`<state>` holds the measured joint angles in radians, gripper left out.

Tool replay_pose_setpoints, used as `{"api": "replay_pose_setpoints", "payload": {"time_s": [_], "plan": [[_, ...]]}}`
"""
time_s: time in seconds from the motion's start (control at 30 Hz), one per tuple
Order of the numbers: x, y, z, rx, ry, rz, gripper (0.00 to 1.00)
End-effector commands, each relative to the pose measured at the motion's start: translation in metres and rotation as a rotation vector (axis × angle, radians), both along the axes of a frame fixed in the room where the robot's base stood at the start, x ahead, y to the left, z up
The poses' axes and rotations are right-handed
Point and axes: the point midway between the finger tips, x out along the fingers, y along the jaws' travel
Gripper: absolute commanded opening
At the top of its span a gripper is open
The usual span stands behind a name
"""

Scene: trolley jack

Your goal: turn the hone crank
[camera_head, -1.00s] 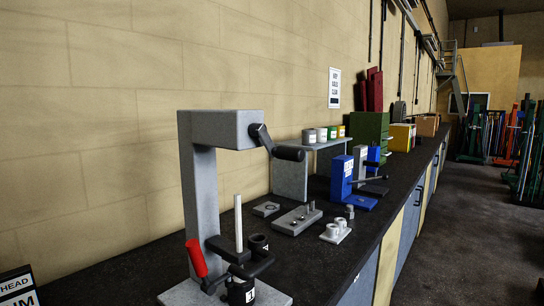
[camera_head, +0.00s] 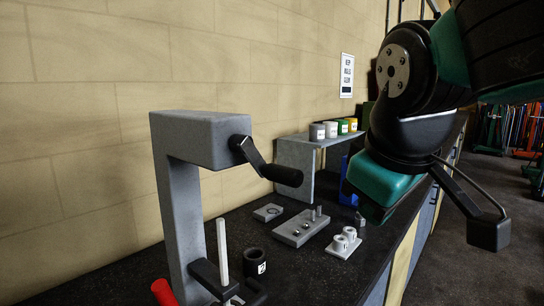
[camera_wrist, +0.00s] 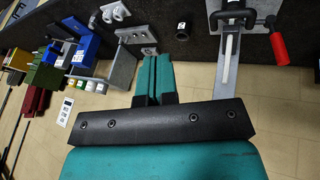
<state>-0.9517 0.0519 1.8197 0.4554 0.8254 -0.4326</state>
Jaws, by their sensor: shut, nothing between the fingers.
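The hone is a grey C-shaped stand (camera_head: 185,190) on the dark bench in the head view. Its black crank (camera_head: 252,156) hangs from the right end of the top arm, with the black grip (camera_head: 282,175) pointing right. A white rod (camera_head: 222,252) stands upright below. My gripper (camera_head: 372,208) is to the right of the crank, apart from it. In the wrist view its teal fingers (camera_wrist: 154,62) are together and empty. The stand's column (camera_wrist: 224,82), the rod (camera_wrist: 230,55) and a red handle (camera_wrist: 277,46) show at right there; I cannot make out the crank.
A black cup (camera_head: 255,262) stands beside the hone. A grey plate with pins (camera_head: 301,228), a block with two white rings (camera_head: 344,242) and a shelf of small cans (camera_head: 335,140) are further right. The wall runs close behind. Air between crank and gripper is clear.

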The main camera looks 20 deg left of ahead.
Motion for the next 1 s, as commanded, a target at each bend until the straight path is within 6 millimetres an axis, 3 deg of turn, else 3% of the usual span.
{"api": "replay_pose_setpoints", "payload": {"time_s": [0.03,0.13,0.23,0.37,0.57,1.0], "plan": [[-0.008,0.038,0.028,-0.005,-0.052,0.037,0.0],[-0.031,0.085,0.063,-0.006,-0.125,0.06,0.0],[-0.059,0.115,0.084,0.002,-0.162,0.07,0.0],[-0.084,0.133,0.097,0.012,-0.176,0.073,0.0],[-0.081,0.138,0.085,0.011,-0.179,0.07,0.0],[-0.026,0.151,0.019,0.013,-0.177,0.067,0.0]]}}
